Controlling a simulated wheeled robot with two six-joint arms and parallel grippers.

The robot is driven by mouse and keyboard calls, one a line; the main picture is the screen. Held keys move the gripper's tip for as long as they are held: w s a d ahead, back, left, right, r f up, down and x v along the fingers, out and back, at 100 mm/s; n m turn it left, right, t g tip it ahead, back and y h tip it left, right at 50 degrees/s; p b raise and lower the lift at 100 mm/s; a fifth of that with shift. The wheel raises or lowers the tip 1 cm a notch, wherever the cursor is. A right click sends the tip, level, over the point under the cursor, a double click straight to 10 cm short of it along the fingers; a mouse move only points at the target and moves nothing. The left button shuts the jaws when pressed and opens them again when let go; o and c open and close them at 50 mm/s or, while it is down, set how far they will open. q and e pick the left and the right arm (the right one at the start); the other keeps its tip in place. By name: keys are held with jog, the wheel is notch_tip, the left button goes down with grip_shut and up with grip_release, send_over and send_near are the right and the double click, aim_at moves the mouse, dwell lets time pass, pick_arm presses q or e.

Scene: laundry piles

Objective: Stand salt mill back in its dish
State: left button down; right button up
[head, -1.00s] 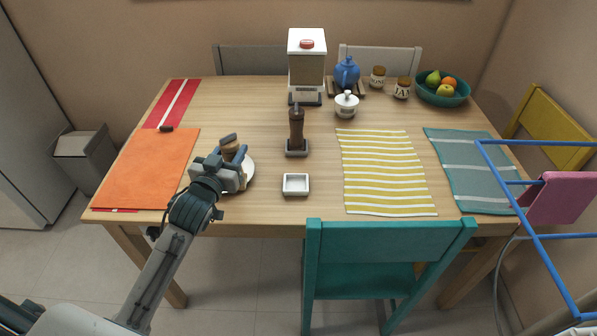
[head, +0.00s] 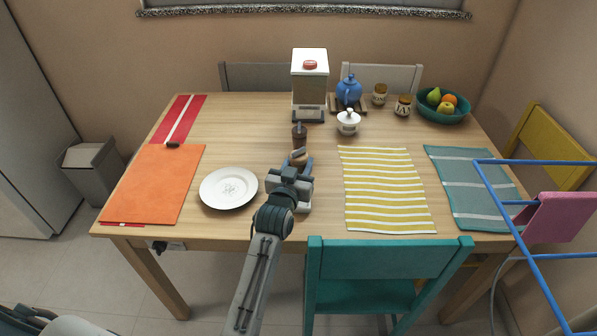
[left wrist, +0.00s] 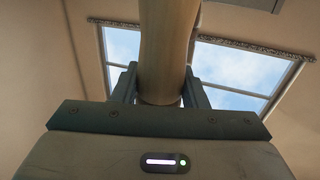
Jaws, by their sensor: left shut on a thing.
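The salt mill (head: 298,156), in light wood, is held upright in my left gripper (head: 297,165) over the front middle of the table. In the left wrist view the salt mill (left wrist: 168,50) stands between the two fingers, which are shut on it. I cannot tell whether the mill touches anything below. A dark brown mill (head: 299,131) stands just behind the gripper, its base hidden. My right gripper is not in view.
A white plate (head: 229,188) lies to the left, beside an orange cloth (head: 155,185). A yellow striped mat (head: 388,190) is to the right. A grinder-like appliance (head: 309,85), blue teapot (head: 348,90) and white sugar bowl (head: 348,122) stand behind. A teal chair (head: 388,260) is in front.

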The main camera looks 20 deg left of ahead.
pick_arm(q)
jog(key=shift+f, duration=1.65)
jog(key=shift+f, duration=0.1)
jog(key=c, duration=0.9)
grip_release()
jog(key=shift+s, duration=0.1)
jog(key=shift+o, duration=0.2)
jog(key=shift+s, duration=0.35)
jog(key=s+b, duration=0.1)
jog(key=s, duration=1)
jog(key=shift+s, duration=0.15)
jog(key=shift+d, duration=0.1)
